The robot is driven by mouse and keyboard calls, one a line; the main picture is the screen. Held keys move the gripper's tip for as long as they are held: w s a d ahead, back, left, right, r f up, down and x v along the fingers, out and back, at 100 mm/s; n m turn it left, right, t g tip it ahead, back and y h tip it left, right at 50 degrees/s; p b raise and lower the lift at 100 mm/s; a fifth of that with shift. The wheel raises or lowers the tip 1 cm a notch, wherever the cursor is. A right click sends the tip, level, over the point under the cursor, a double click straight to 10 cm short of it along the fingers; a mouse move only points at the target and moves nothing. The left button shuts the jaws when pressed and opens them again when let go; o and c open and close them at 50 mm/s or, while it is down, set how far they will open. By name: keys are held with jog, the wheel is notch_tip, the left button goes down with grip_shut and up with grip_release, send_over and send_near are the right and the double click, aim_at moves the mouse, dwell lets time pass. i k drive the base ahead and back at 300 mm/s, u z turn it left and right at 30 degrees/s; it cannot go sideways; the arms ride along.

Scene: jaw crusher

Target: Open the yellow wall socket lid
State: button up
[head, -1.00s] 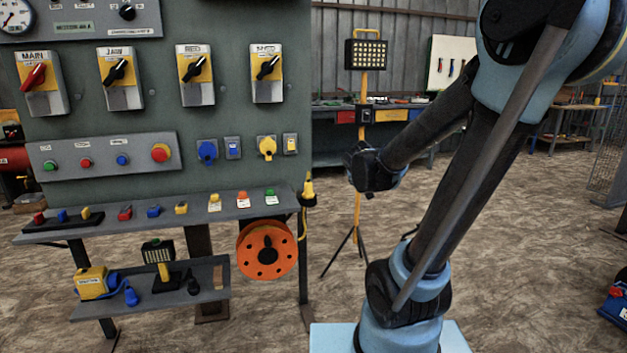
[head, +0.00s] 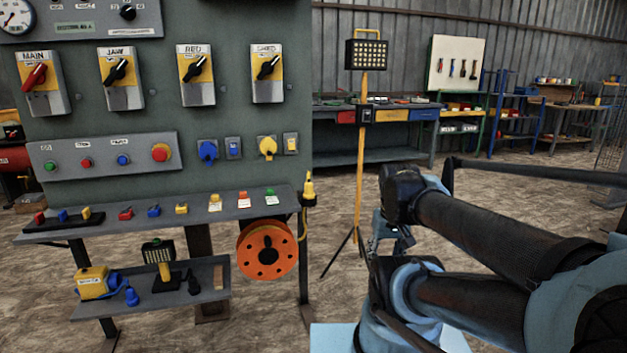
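The yellow wall socket (head: 267,147) is on the grey-green panel, right of the blue socket (head: 208,151). Its round yellow lid appears closed over the front. My gripper (head: 398,243) is low at the right of the head view, partly behind my own arm links. It is well away from the panel, to the right of and lower than the yellow socket. Its fingers are small and partly hidden, so I cannot tell whether they are open.
A shelf (head: 100,229) with small coloured parts juts out below the sockets. An orange cable reel (head: 267,250) hangs at its right. A work light on a yellow stand (head: 362,140) is right of the panel. Open floor lies between panel and arm.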

aim_at(268, 146)
jog(key=k, duration=1.25)
jog(key=z, duration=0.45)
jog(key=i, duration=1.85)
jog(key=u, duration=0.5)
